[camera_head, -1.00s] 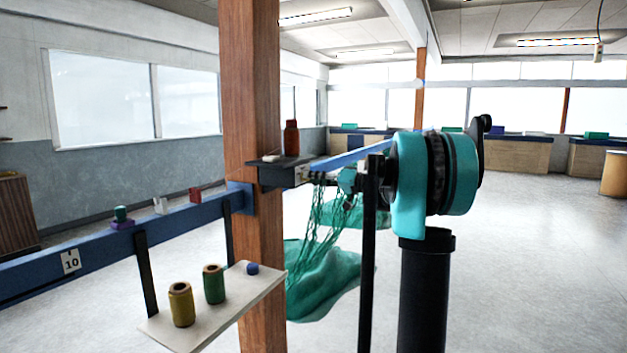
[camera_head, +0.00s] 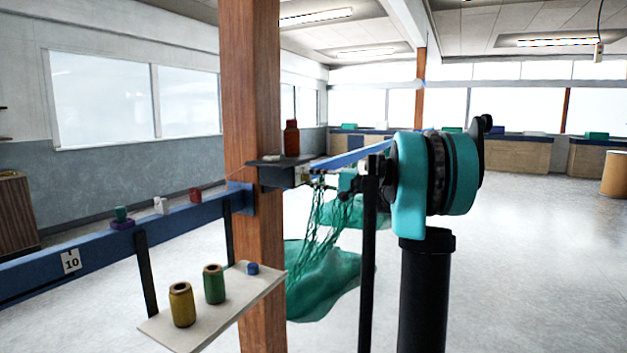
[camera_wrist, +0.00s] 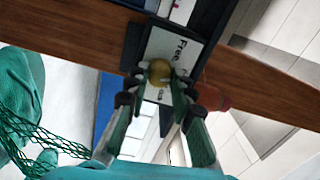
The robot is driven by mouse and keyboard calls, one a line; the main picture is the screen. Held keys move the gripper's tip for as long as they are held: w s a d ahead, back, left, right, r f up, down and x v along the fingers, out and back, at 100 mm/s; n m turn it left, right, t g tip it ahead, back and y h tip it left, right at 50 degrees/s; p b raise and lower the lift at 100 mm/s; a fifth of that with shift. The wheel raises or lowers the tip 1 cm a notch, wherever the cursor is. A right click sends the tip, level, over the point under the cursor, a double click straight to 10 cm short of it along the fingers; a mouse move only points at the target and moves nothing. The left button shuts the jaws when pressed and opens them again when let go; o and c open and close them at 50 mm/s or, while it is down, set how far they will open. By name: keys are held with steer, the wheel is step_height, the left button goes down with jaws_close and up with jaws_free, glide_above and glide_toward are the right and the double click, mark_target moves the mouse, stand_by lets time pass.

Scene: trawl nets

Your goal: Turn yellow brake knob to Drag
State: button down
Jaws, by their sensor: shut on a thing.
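The yellow brake knob (camera_wrist: 160,71) shows in the wrist view as a round ball in front of a white label plate (camera_wrist: 177,47). The word "Free" reads on the plate above and to the right of the knob. A second word below the knob is mostly hidden by my fingers. My gripper (camera_wrist: 161,79) is shut on the knob, one finger on each side. In the head view the plate's edge (camera_head: 302,175) shows at the post, and my arm largely hides the gripper; the knob cannot be made out there.
Green netting (camera_head: 325,280) hangs beside the post. A white shelf (camera_head: 225,312) holds twine spools below.

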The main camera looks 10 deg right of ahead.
steer(key=shift+m, duration=1.6)
steer(key=c, duration=1.3)
jaws_free()
steer(key=v, duration=1.2)
